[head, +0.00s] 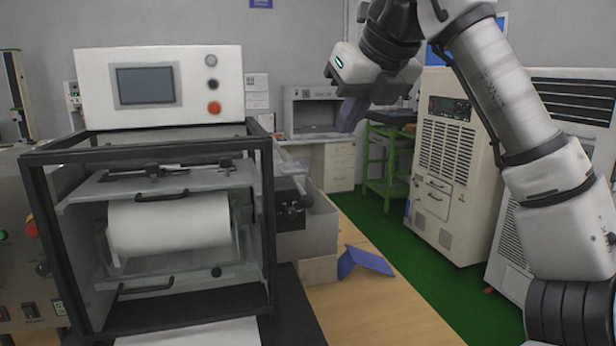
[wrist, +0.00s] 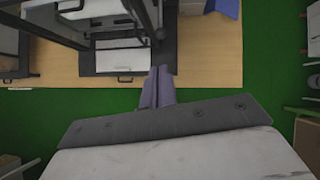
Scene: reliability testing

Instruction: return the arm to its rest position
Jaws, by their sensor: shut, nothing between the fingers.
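My gripper (head: 351,114) hangs from my raised arm at the upper middle right of the head view, well above the floor and the wooden table. Its purple fingers point down and are together, with nothing between them. In the wrist view the closed fingers (wrist: 157,88) show at the centre, over the table's edge and the green floor. My arm curves from the right side of the head view up and over to the gripper.
A testing machine (head: 165,225) with a white roll stands on the wooden table (head: 372,300) at left. A blue-purple angled piece (head: 365,262) lies on the table. Beige cabinets (head: 447,165) stand at right. A green rack (head: 388,160) stands behind. Green floor (head: 400,235) is open between.

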